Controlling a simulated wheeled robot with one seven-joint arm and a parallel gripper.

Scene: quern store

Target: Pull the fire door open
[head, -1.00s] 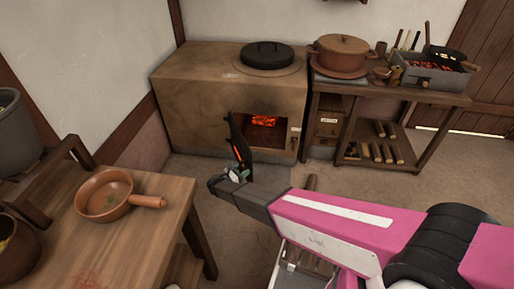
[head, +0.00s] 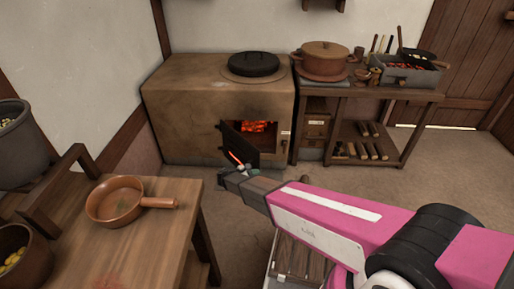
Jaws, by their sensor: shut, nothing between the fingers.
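The clay stove (head: 185,110) stands against the back wall with its firebox opening (head: 258,128) showing glowing embers. Its dark fire door (head: 237,143) stands swung out from the opening, hinged at the opening's left side. A handle with an orange-red stripe (head: 235,160) shows on the door's face. My gripper (head: 233,173) is at the lower edge of the door in the picture, shut with nothing held. Whether its fingertips touch the door or handle cannot be told, as they are small and partly hidden.
A wooden table (head: 140,235) with a brown pan (head: 118,200) stands at the left, near my arm. A wooden bench (head: 350,95) with a lidded pot (head: 323,58) and a grill stands right of the stove. The floor (head: 420,160) at the right is clear.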

